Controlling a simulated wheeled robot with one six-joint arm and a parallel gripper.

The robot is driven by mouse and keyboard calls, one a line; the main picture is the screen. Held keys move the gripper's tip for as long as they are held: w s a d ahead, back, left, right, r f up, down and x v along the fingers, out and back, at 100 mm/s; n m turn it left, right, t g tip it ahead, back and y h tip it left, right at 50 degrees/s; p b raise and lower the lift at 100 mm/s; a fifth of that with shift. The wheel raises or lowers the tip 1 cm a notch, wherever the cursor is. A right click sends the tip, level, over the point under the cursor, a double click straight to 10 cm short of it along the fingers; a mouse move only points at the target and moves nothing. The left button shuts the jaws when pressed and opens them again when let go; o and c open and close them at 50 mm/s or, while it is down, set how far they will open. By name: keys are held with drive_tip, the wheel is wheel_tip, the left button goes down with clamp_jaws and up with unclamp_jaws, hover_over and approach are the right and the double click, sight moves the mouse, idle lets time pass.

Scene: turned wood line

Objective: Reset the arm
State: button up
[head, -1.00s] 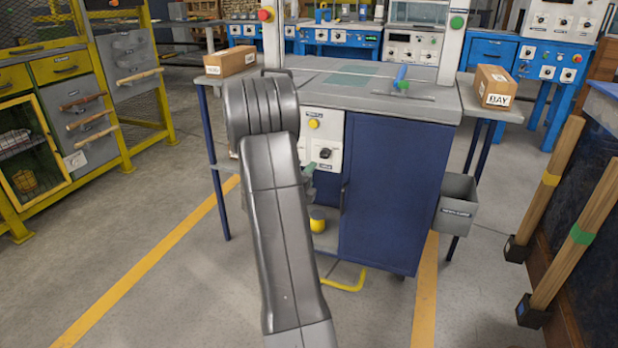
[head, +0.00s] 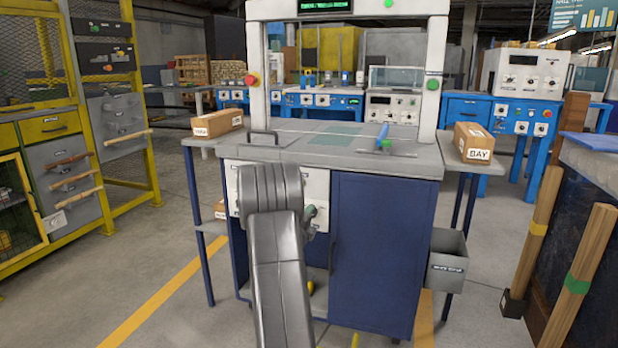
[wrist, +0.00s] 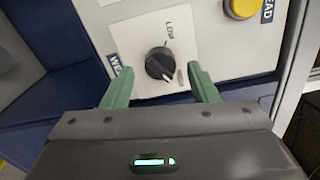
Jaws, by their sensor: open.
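My gripper (wrist: 160,85) shows in the wrist view with its two green fingers spread apart and nothing between them. A black rotary knob (wrist: 160,63) on a white control panel (wrist: 125,32) lies beyond the fingertips, framed by the gap. I cannot tell how far the fingertips are from the panel.
A yellow button (wrist: 243,8) sits at the panel's upper right. The blue cabinet (head: 385,250) stands right of my arm, with a grey bin (head: 447,262) on its side. Cardboard boxes (head: 217,121) (head: 474,143) rest on the side shelves. Wooden posts (head: 580,275) stand at the right.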

drive_tip(key=shift+x, duration=0.85)
drive_tip(key=p+v, duration=0.3)
drive_tip(key=v, duration=1.1)
drive_tip(key=w+d+n+p, duration=0.4)
drive_tip(key=w+n+p, duration=0.4)
drive_tip(key=w+n, duration=0.5)
drive_tip(key=n, duration=0.7)
drive_tip(key=shift+w+d+r+n, duration=0.15)
drive_tip(key=shift+w+r+n, duration=0.05)
drive_tip(key=shift+n, duration=0.1)
